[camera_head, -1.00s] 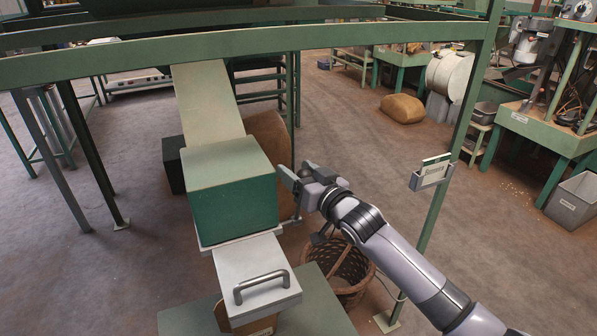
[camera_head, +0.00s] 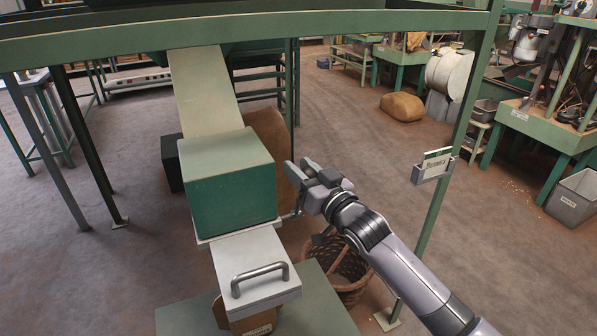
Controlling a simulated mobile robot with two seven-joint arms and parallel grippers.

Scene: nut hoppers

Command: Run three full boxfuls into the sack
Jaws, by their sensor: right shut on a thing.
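A green box (camera_head: 232,200) with a pale green top stands below a sloping chute (camera_head: 205,95). In front of and below it is a grey slide plate (camera_head: 250,262) with a bar handle (camera_head: 260,278). A brown container that may be the sack (camera_head: 255,321), with a pale label, shows partly under the plate; the bottom frame edge cuts it off. My right gripper (camera_head: 303,170) is just right of the box, shut on what looks like a thin dark lever (camera_head: 298,203) at the box's side; its fingers mostly hide the grip. My left gripper is not in view.
A wicker basket (camera_head: 345,275) stands on the floor under my right arm. A green post (camera_head: 440,200) with a card holder (camera_head: 433,166) rises to the right. A green beam (camera_head: 250,33) crosses above. A brown rounded shape (camera_head: 268,135) stands behind the box.

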